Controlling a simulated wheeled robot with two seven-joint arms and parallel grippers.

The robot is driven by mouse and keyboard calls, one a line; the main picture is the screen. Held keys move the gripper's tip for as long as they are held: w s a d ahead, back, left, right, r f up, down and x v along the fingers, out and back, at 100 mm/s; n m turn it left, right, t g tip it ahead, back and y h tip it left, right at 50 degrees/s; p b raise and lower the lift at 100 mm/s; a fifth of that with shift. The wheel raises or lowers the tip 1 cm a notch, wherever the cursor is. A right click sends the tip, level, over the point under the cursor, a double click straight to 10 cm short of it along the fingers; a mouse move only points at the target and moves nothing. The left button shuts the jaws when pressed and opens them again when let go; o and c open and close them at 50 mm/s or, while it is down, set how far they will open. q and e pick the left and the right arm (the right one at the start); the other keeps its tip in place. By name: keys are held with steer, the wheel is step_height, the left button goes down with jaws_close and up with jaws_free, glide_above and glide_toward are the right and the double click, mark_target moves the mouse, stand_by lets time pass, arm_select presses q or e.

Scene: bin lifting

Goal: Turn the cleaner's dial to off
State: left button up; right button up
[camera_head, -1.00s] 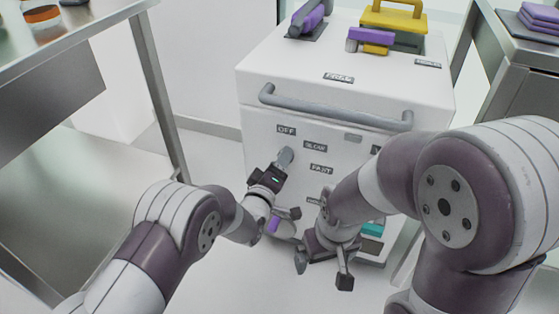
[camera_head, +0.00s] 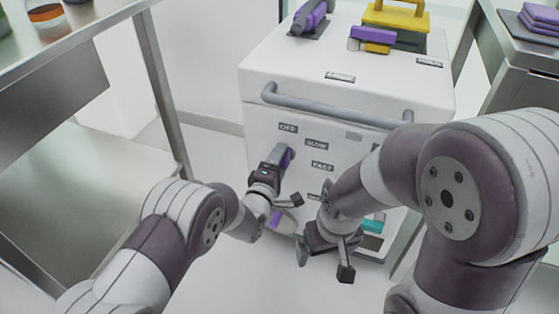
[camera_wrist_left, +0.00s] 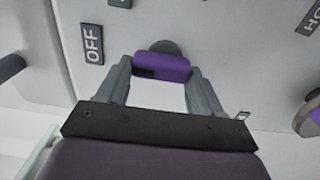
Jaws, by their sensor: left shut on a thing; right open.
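The white cleaner (camera_head: 340,95) stands in front of me with labels OFF (camera_head: 288,128), SLOW and FAST on its front. Its purple dial (camera_wrist_left: 163,67) sits between the two fingers of my left gripper (camera_wrist_left: 165,80) in the left wrist view, with the OFF label (camera_wrist_left: 93,44) to the left of it. In the head view the left gripper (camera_head: 280,158) is at the front panel below OFF, and the dial (camera_head: 288,158) is partly hidden by it. My left gripper is shut on the dial. My right gripper (camera_head: 322,262) is open and empty, low in front of the cleaner.
A grey handle bar (camera_head: 340,112) runs across the cleaner's upper front. A metal table (camera_head: 100,40) stands at left and a cabinet (camera_head: 520,80) at right. The yellow-handled item (camera_head: 395,20) is on top.

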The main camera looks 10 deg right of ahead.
stand_by(0.3)
arm_select(q)
steer(key=o, duration=1.1)
steer(key=shift+c, duration=0.2)
steer(key=p+v, duration=0.5)
steer(key=v, duration=0.7)
steer(key=shift+s+a+p, duration=0.25)
steer(key=shift+s+p, duration=0.05)
